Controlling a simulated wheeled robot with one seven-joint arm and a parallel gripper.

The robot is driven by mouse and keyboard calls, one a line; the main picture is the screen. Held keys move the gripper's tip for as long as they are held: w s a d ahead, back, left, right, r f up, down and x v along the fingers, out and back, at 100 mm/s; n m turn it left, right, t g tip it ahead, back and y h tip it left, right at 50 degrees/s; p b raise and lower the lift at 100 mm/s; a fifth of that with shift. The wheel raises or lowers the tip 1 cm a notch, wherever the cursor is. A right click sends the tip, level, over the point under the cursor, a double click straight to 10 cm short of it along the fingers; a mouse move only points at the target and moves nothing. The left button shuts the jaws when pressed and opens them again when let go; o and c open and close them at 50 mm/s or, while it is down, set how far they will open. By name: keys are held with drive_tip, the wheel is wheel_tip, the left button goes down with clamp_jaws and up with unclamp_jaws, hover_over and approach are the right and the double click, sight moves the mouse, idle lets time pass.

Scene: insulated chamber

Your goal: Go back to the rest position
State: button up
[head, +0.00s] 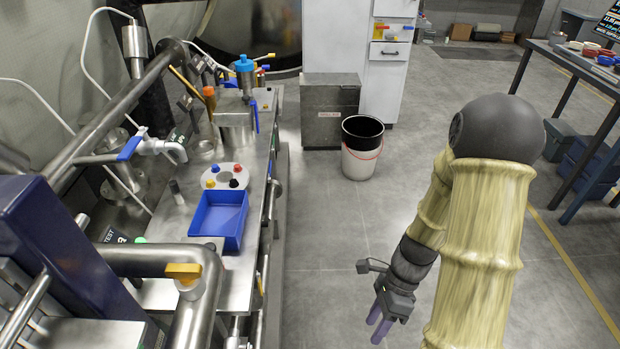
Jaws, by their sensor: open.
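My gripper (380,330) hangs low over the open floor, right of the steel bench, with its two purple fingers pointing down. It is open and nothing shows between the fingers. It is well apart from the bench and touches nothing that I can see. My arm rises from it at the right of the head view, bent at a dark round joint near the top.
The steel bench (175,225) at left carries a blue tray (218,222), a round plate with coloured knobs (225,177) and pipework. A white bucket (361,158) stands ahead on the floor near a grey box (328,105). A table (580,65) stands at right. The middle floor is clear.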

drive_tip(key=w+r+n+t+h+p, duration=0.2)
drive_tip(key=r+n+p, duration=0.6)
drive_tip(key=r, duration=0.6)
drive_tip(key=w+r+n+t+h+p, duration=0.2)
drive_tip(key=r+n+t+p, duration=0.3)
drive_tip(key=r, duration=1)
drive_tip(key=n+p, duration=0.3)
drive_tip(key=n, duration=0.2)
drive_tip(key=shift+d+r+n, duration=0.3)
drive_tip(key=shift+d, duration=0.05)
drive_tip(key=shift+w, duration=0.1)
